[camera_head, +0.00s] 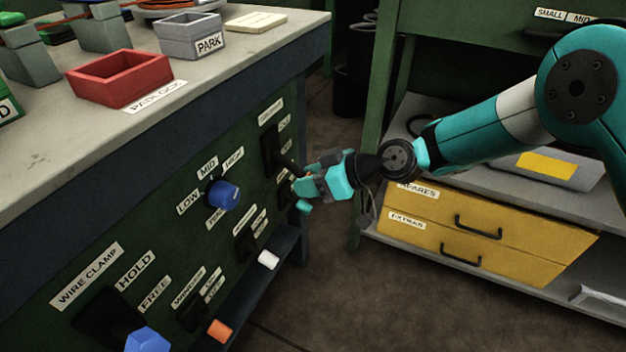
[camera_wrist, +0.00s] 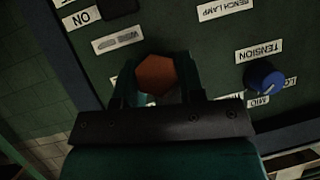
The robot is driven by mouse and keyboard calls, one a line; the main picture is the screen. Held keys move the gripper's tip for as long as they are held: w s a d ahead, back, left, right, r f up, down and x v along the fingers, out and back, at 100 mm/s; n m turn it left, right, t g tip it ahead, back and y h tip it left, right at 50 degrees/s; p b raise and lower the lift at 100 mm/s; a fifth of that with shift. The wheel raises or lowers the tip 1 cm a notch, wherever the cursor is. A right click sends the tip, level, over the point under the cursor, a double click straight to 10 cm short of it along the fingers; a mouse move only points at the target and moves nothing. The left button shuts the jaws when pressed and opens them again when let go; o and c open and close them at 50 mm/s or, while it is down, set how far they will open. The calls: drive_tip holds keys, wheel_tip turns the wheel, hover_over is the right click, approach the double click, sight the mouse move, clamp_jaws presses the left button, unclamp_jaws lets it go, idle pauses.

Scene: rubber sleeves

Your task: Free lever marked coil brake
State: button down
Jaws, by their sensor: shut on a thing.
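My gripper (camera_head: 297,186) is at the far right end of the green panel and faces it. In the wrist view its two fingers are shut on a brown-orange hexagonal lever knob (camera_wrist: 157,74), one finger on each side. In the head view a dark lever mount (camera_head: 270,152) sits just left of the gripper. The plate above it is too small to read, so I cannot confirm the coil brake name. The knob itself is hidden by my gripper in the head view.
A blue dial (camera_head: 223,195) is left of the gripper. The wire clamp lever (camera_head: 147,340) has a blue hexagonal knob. White (camera_head: 268,260) and orange (camera_head: 219,330) switch ends stick out below. Yellow drawers (camera_head: 490,226) stand right of the gripper, across open floor.

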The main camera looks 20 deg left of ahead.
drive_tip(key=shift+w, duration=0.1)
drive_tip(key=c, duration=0.7)
unclamp_jaws()
drive_tip(key=shift+a, duration=0.1)
drive_tip(key=shift+c, duration=0.2)
drive_tip(key=p+v, duration=0.3)
drive_tip(key=v, duration=1.4)
drive_tip(key=shift+d, duration=0.2)
drive_tip(key=shift+r, duration=0.1)
